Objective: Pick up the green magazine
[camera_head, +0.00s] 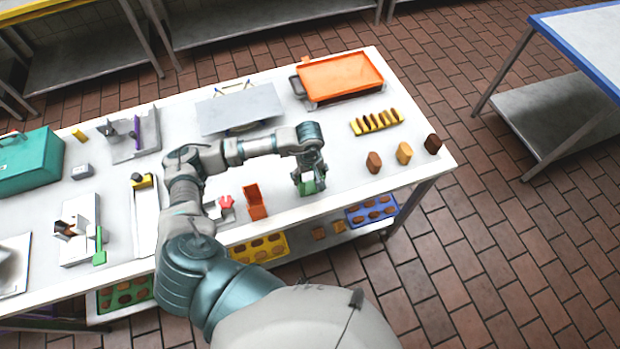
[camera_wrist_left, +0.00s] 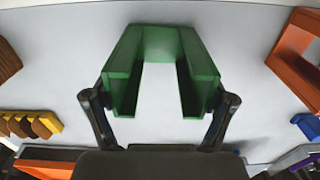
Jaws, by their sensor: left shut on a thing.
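The green magazine (camera_head: 308,187) is at the front part of the white table, right of the orange upright holder. In the left wrist view the green magazine (camera_wrist_left: 163,45) is an open U-shaped channel between the two dark fingers. My left gripper (camera_head: 310,180) reaches down over it. In the left wrist view my left gripper (camera_wrist_left: 158,100) is shut on its two outer sides. Whether the magazine touches the tabletop is hard to tell. My right gripper is not in view.
The orange holder (camera_head: 256,201) stands just left of the magazine. Brown and tan blocks (camera_head: 404,153) stand to the right, a yellow rack (camera_head: 377,122) behind them. An orange tray (camera_head: 340,75) lies at the back. Filled trays sit on the lower shelf. Clear tabletop lies around the magazine.

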